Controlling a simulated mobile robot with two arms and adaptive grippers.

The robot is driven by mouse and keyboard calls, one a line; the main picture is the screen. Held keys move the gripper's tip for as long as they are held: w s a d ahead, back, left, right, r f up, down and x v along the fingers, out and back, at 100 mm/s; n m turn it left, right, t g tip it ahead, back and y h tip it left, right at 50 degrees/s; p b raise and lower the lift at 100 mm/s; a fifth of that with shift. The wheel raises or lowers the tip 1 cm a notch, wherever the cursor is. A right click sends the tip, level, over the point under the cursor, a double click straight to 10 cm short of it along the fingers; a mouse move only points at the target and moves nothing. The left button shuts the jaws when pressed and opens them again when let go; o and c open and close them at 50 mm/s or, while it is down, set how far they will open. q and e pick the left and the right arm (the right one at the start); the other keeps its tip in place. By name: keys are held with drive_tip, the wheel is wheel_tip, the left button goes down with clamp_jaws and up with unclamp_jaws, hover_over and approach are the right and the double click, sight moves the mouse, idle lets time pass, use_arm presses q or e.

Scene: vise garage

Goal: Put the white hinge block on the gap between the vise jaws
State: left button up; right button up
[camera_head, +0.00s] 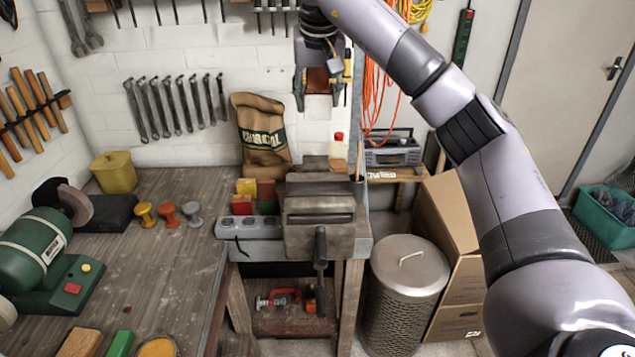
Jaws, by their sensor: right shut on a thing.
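My right gripper (318,97) hangs high above the vise, fingers pointing down, in front of the white wall. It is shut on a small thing. A pale patch, seemingly the white hinge block (318,102), shows between its fingertips below a red-brown patch; its outline is hard to tell from the wall. The grey-brown vise (320,205) stands at the bench's right end, its handle hanging down in front. The gap between its jaws shows only as a dark line. The gripper is well apart from the vise. My left gripper is not in view.
Red, yellow and green blocks (245,196) stand left of the vise, with a charcoal bag (263,135) behind. Three knobs (168,214) and a green grinder (45,250) are on the bench (150,280). A metal bin (405,290) stands to the right.

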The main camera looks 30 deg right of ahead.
drive_tip(key=shift+w+d+f, duration=0.1)
drive_tip(key=shift+d+f, duration=0.1)
drive_tip(key=shift+f, duration=0.5)
drive_tip(key=f, duration=0.4)
drive_tip(key=f+p, duration=0.1)
drive_tip(key=f, duration=0.4)
drive_tip(key=f+p, duration=0.1)
drive_tip(key=f, duration=0.4)
drive_tip(key=shift+s+a+f, duration=0.15)
drive_tip(key=shift+s+a, duration=0.1)
drive_tip(key=shift+s, duration=0.15)
wheel_tip(320, 180, down, 2)
drive_tip(key=shift+f+p, duration=0.2)
drive_tip(key=shift+p, duration=0.35)
drive_tip(key=shift+f, duration=0.35)
drive_tip(key=o, duration=1.3)
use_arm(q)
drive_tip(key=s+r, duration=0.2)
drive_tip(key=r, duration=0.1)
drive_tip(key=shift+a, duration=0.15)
